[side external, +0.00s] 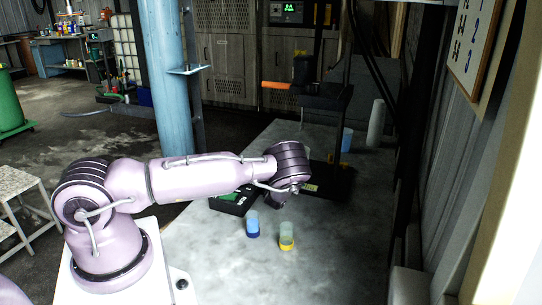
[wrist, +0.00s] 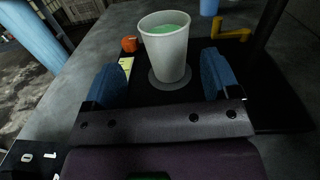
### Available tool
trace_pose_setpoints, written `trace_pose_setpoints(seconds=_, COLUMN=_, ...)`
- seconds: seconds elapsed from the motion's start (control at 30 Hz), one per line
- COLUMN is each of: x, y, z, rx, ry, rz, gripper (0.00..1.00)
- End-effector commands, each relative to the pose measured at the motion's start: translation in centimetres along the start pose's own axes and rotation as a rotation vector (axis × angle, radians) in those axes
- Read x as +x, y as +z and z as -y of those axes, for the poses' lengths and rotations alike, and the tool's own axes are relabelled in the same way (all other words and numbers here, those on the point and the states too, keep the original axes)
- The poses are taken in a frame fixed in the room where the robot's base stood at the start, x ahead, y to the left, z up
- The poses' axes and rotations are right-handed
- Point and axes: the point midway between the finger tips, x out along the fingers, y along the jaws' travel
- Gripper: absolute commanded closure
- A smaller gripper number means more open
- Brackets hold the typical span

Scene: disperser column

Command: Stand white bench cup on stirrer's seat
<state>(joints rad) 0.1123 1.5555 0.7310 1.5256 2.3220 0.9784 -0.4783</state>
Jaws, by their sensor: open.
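The white bench cup (wrist: 166,55) stands upright in the wrist view, with green contents showing inside its rim. Its foot is on the grey round seat (wrist: 185,82) of the stirrer's black base (wrist: 270,95). My gripper (wrist: 160,62) is open, with one blue finger left of the cup and one right of it; a gap shows on both sides. In the side view the stirrer (side external: 320,95) stands on the bench with its black column and orange part. There my wrist hides the cup and the seat, and my fingers are hardly visible.
On the grey bench (side external: 330,250) stand a blue-based cup (side external: 252,225) and a yellow-based cup (side external: 287,237). A black tray (side external: 232,202) lies by my wrist. A blue cup (side external: 347,139) stands behind the stirrer. A blue post (side external: 170,75) rises left. The bench front is clear.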

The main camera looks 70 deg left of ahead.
Motion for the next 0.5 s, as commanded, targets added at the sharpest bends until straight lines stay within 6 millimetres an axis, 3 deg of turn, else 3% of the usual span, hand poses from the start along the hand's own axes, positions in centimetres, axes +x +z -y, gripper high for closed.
trace_pose_setpoints(seconds=0.13, x=0.0, y=6.0, z=-1.1, rx=-0.200, ry=0.184, rz=0.082, gripper=0.18)
trace_pose_setpoints(seconds=0.27, x=-1.8, y=11.8, z=-3.1, rx=-0.456, ry=0.420, rz=0.138, gripper=0.18)
trace_pose_setpoints(seconds=0.5, x=-8.1, y=18.5, z=-5.3, rx=-0.926, ry=0.808, rz=0.121, gripper=0.18)
